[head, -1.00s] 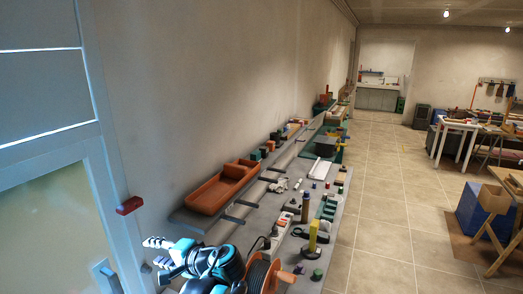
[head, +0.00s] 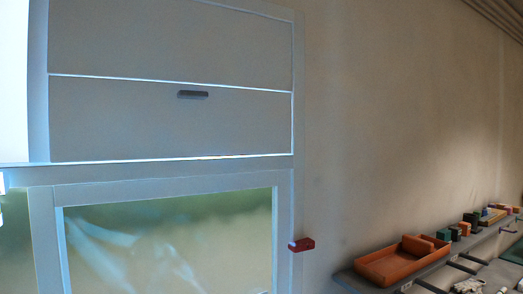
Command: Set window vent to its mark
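The window's upper part has two pale horizontal panels, the upper one (head: 170,45) and the lower one (head: 120,120), with a bright thin line between them. A dark handle-like bar (head: 193,95) sits near the top of the lower panel. I cannot tell which part is the vent, and no mark on it can be made out. A greenish glass pane (head: 170,245) in a pale frame (head: 283,235) is below the panels. Neither of my grippers shows in the head view now.
A red block (head: 301,245) sticks out at the right side of the window frame. At the lower right, a wall shelf (head: 425,268) carries an orange tray (head: 390,268) and several small coloured blocks. The wall between is bare.

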